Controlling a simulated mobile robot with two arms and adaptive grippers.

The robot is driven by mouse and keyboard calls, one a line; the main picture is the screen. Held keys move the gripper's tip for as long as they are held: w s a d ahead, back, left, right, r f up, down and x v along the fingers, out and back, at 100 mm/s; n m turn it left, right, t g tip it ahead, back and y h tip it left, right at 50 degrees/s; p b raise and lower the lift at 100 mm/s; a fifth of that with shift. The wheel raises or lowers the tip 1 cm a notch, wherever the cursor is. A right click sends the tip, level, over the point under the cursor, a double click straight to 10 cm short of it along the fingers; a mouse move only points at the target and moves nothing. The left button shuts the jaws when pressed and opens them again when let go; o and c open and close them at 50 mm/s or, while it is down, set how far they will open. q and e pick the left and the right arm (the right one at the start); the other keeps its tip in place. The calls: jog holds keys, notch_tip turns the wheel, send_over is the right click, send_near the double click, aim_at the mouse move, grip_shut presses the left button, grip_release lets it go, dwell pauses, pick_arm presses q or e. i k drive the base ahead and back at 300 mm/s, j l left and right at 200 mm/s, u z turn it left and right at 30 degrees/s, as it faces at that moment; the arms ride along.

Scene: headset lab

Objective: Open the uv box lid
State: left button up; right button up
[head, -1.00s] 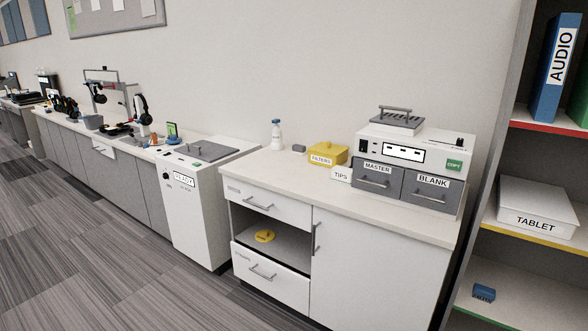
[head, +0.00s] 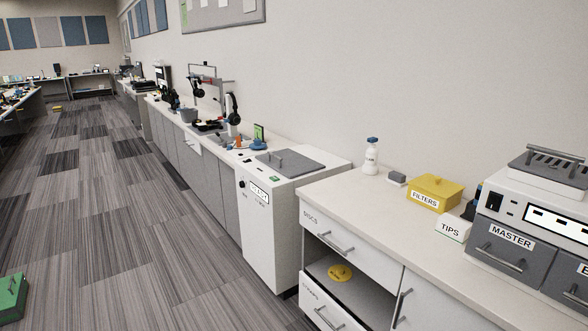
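A white floor-standing unit (head: 272,235) with a small display on its front stands mid-view; I take it to be the uv box, though its small print is too small to read. Its grey lid (head: 305,164) lies flat and shut on top, with a bar handle (head: 276,160) toward its left side. Neither of my grippers is in view.
A white cabinet counter to the right bears a bottle (head: 371,156), a yellow filters box (head: 434,192), a tips box (head: 452,229) and a master drawer (head: 510,253). A headset bench (head: 205,165) runs off behind the unit. A green object (head: 12,299) is at lower left. Carpet is open at left.

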aim_at(289, 163)
jog(key=i+j+u, duration=0.2)
jog(key=i+u, duration=0.15)
jog(key=i, duration=0.15)
jog(key=i+j+u, duration=0.1)
jog(key=i+u, duration=0.25)
jog(key=i, duration=0.15)
jog(key=i+u, duration=0.4)
jog(key=i+l, duration=0.05)
jog(key=i, duration=0.05)
